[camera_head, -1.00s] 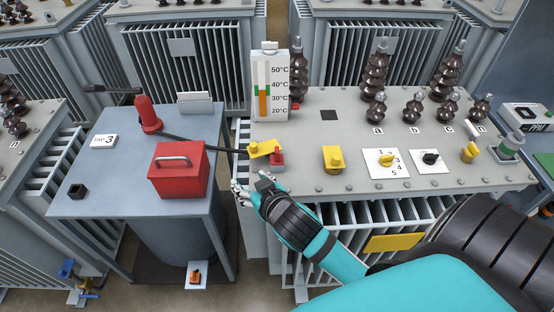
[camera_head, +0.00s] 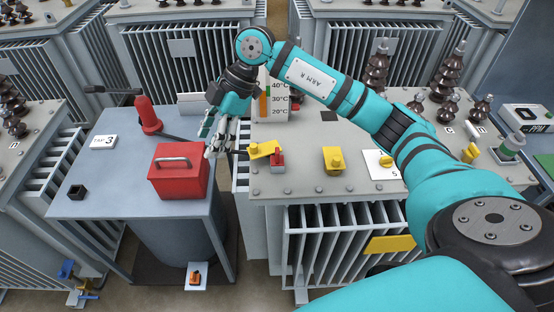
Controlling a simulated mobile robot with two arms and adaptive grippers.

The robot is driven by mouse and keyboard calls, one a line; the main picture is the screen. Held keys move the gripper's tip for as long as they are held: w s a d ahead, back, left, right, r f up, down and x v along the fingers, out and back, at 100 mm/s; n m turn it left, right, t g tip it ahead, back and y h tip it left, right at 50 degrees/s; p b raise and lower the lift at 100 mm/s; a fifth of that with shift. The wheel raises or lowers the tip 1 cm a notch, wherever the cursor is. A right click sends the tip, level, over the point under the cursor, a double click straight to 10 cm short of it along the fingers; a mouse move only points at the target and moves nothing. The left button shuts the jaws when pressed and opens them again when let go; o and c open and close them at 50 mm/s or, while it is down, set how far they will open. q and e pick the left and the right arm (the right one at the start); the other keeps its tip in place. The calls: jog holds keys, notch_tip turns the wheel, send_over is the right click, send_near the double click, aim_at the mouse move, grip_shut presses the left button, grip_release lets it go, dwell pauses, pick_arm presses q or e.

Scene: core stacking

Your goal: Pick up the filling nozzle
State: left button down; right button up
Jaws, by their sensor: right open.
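A red cylinder (camera_head: 148,115) with a flared base stands tilted on the blue-grey table at the left, with a dark hose or rod running from its base to the right; it may be the filling nozzle, but I cannot tell for sure. My right gripper (camera_head: 209,145) hangs above the gap between the table and the transformer, right of the red cylinder and beside the red box. Its fingers are open, and I see nothing held between them. It hides part of the dark hose. My left gripper is out of view.
A red box with a handle (camera_head: 178,172) stands on the table (camera_head: 120,205). A small black square holder (camera_head: 77,191) and a "3" sign (camera_head: 103,142) are there too. Yellow (camera_head: 263,149) and red (camera_head: 278,160) fittings sit on the transformer's near left corner.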

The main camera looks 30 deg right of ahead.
jog(key=d+r+m+h, duration=0.2)
jog(key=d+m+h, duration=0.1)
jog(key=d, duration=0.5)
jog(key=d+r+m+h, duration=0.2)
jog(key=d+m+h, duration=0.1)
jog(key=d, duration=0.5)
jog(key=p, duration=0.3)
send_near(277, 150)
jog(key=shift+g, duration=0.4)
jog(key=f, duration=0.2)
jog(key=w+f, duration=0.1)
jog(key=f, duration=0.2)
jog(key=shift+w+a+f, duration=0.2)
jog(key=shift+a+f, duration=0.1)
jog(key=shift+f, duration=0.05)
jog(key=f, duration=0.1)
jog(key=f+p, duration=0.1)
jog(key=f, duration=0.1)
jog(key=f+p, duration=0.1)
jog(key=shift+s+d+f, duration=0.25)
jog(key=shift+s+f, duration=0.15)
jog(key=shift+f, duration=0.25)
jog(key=shift+w, duration=0.1)
grip_shut()
